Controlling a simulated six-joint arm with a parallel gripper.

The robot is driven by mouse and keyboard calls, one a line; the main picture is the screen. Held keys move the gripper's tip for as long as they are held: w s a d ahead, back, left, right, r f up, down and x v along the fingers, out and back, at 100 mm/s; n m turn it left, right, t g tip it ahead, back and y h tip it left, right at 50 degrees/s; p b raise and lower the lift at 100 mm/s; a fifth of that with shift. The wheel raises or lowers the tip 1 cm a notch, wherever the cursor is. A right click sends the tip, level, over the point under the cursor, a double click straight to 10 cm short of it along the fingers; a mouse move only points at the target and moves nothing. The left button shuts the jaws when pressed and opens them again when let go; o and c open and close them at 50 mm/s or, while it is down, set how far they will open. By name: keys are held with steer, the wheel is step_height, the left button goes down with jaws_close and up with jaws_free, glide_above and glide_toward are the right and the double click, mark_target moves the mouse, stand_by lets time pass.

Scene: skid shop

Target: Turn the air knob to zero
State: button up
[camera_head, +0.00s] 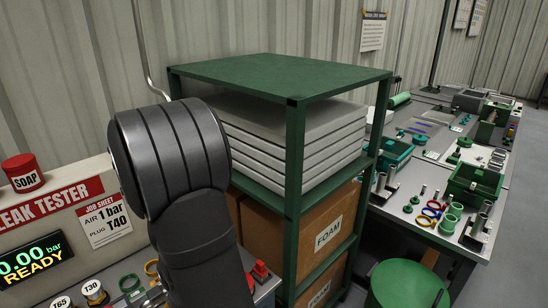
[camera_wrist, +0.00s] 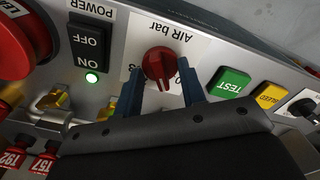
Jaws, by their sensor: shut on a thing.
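In the wrist view the red air knob (camera_wrist: 158,63) sits on a white plate (camera_wrist: 172,25) marked "AIR bar", seen upside down. My gripper (camera_wrist: 160,82) reaches to the knob, with one blue finger on each side, shut on it. The scale figures are partly hidden by the knob and fingers, and I cannot tell which figure the knob points to. In the head view the leak tester's display (camera_head: 33,262) reads "0.00 bar READY". My arm hides the knob and gripper there.
In the wrist view a black ON/OFF power switch (camera_wrist: 92,45) with a lit green lamp is left of the knob. Green TEST (camera_wrist: 229,83) and yellow BLEED (camera_wrist: 270,96) buttons are to the right. In the head view a green shelf (camera_head: 280,75) stands beside my arm.

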steer(key=shift+o, duration=0.2)
steer(key=shift+s+d+f, duration=0.2)
steer(key=shift+s+f, duration=0.05)
steer(key=shift+f, duration=0.3)
steer(key=shift+n, duration=1.3)
steer(key=shift+o, duration=1.2)
steer(key=shift+r, duration=0.1)
steer(key=shift+w+a+r, duration=0.15)
steer(key=shift+a+r, duration=0.05)
steer(key=shift+r, duration=0.3)
step_height(320, 180, up, 2)
steer(key=shift+w+r, duration=0.1)
steer(key=shift+r, duration=2.1)
